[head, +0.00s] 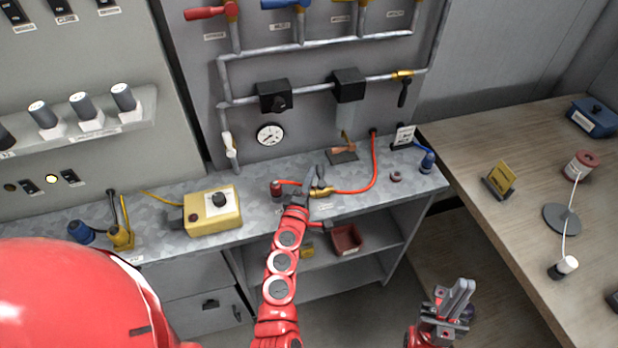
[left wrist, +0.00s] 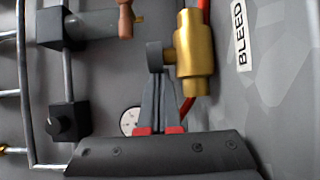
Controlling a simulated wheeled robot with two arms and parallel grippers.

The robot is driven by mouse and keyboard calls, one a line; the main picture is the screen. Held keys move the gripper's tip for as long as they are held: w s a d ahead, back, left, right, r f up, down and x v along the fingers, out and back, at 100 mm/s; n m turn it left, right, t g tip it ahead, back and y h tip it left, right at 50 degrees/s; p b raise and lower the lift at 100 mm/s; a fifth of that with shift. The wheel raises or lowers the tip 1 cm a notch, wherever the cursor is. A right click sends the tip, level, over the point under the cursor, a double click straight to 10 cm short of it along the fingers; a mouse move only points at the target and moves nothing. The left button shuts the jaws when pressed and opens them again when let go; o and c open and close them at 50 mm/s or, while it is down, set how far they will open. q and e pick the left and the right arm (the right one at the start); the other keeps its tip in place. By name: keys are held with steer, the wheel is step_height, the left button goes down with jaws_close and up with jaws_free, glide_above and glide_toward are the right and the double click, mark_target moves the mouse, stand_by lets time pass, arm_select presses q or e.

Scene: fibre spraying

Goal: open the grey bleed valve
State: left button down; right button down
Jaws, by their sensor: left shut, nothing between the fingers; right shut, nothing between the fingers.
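The bleed valve has a brass body (left wrist: 194,55) with a red hose at its ends, beside a BLEED label (left wrist: 240,35). Its small grey knob (left wrist: 154,56) sticks out from the left side of the body in the left wrist view. In the head view, the brass body (head: 321,191) lies on the metal bench. My right gripper (head: 461,291) is shut and empty, away from the bench.
A yellow control box (head: 211,212) stands left on the bench (head: 165,226). An orange hose (head: 372,170) curves behind the valve. Pipes with black blocks (head: 274,96) and a gauge (head: 270,134) are on the back panel. A wooden table (head: 520,135) stands at the right.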

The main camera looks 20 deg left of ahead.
arm_select(q)
steer(key=m+h+b, duration=0.1)
steer(key=m+h, duration=0.1)
steer(key=h, duration=0.1)
steer(key=shift+w+f+b, duration=0.15)
steer(key=shift+w+b, duration=0.15)
steer(key=shift+b, duration=0.1)
steer(key=shift+w+d+m+h+b, duration=0.2)
steer(key=shift+m+h+b, duration=0.1)
steer(key=shift+h, duration=0.3)
steer(key=shift+w+d+b, duration=0.3)
steer(key=shift+d+b, duration=0.15)
steer(key=shift+b, duration=0.6)
steer(key=shift+w+d+m+g+h+b, duration=0.1)
steer(key=shift+m+g+h+b, duration=0.2)
steer(key=shift+m+h+b, duration=0.3)
steer(key=shift+h, duration=0.3)
